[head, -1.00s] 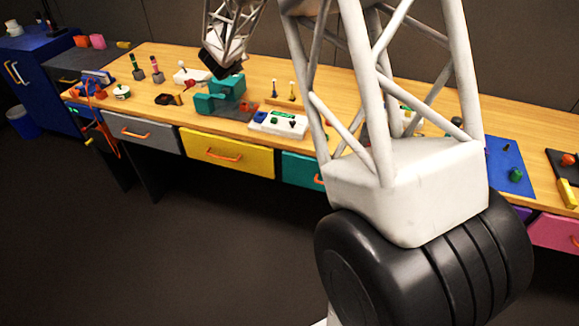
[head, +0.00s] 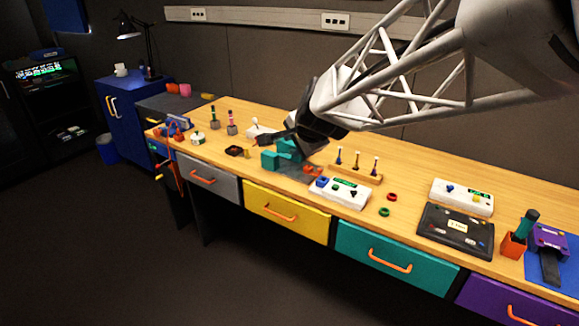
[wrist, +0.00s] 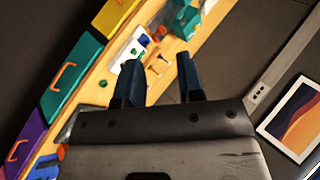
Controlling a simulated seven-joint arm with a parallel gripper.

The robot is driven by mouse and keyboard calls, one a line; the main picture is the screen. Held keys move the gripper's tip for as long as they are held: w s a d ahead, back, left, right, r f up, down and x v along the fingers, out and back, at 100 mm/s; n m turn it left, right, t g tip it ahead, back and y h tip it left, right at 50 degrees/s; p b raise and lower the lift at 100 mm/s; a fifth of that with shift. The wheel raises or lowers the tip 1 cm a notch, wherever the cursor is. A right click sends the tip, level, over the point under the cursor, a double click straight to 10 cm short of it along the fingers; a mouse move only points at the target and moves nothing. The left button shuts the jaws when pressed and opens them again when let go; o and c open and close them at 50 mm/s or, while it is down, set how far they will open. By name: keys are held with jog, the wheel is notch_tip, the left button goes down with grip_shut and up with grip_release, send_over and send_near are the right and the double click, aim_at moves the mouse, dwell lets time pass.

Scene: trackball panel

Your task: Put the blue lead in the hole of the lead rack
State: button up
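A small wooden rack (head: 354,173) stands on the bench with three thin upright pieces in it. The left piece (head: 339,156) has a dark blue-looking top; I cannot tell for sure that it is the blue lead. My gripper (head: 284,141) is left of the rack, above the teal block, and apart from the rack. In the wrist view its two dark fingers (wrist: 159,64) are spread with nothing held between them. Upright pieces of the rack show small beyond the fingertips. The rack's holes are too small to make out.
A teal vise-like block (head: 285,155) is under my gripper. A white panel (head: 338,193) with coloured knobs lies in front of the rack. Red and green rings (head: 388,204) lie to its right. A black panel (head: 455,230) is further right. The bench between the rings and black panel is clear.

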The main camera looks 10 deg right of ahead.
jog(key=s+d+f+n+g+h, duration=0.1)
jog(key=s+n, duration=0.5)
jog(key=s, duration=0.8)
jog(key=s+d+f+n+g+h, duration=0.1)
jog(key=s+f+n+g, duration=0.2)
jog(key=s+n, duration=0.4)
jog(key=s+g, duration=0.1)
jog(key=s, duration=0.6)
jog(key=shift+s+d+g, duration=0.15)
jog(key=shift+s+g, duration=0.25)
jog(key=shift+f, duration=0.1)
